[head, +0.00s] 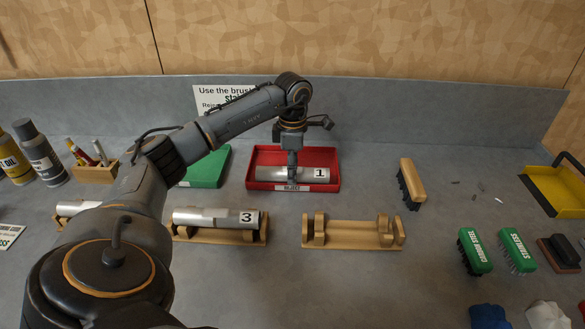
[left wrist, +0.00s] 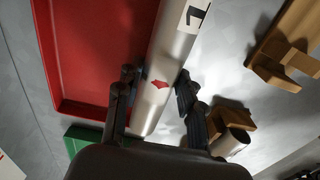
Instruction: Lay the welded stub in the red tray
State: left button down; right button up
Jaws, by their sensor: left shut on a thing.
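The welded stub, a silver metal tube (head: 268,174) with a white label "1", lies lengthwise over the red tray (head: 262,156), whose front label seems to read "REJECT". My left gripper (head: 291,177) points down and is shut on the stub near its middle. In the left wrist view the stub (left wrist: 167,58) runs between both fingers (left wrist: 157,80) and shows a red mark. The red tray (left wrist: 90,45) is below and to its left there. Whether the stub touches the tray floor cannot be told. My right gripper is not in view.
A wooden cradle (head: 352,234) in front of the tray is empty. Another holds tube "3" (head: 217,218); a further tube is partly hidden by my arm. A green object (head: 207,168) stands left of the tray. Brushes (head: 411,184) and a yellow dustpan (head: 556,190) are at right.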

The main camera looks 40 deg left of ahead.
pick_arm(q)
jog(key=shift+s+d+f, duration=0.1)
jog(key=shift+s+f, duration=0.15)
jog(key=shift+f, duration=0.3)
jog(key=c, duration=1)
grip_release()
jog(key=shift+f, duration=0.1)
jog(key=shift+o, duration=0.9)
jog(key=shift+w, duration=0.2)
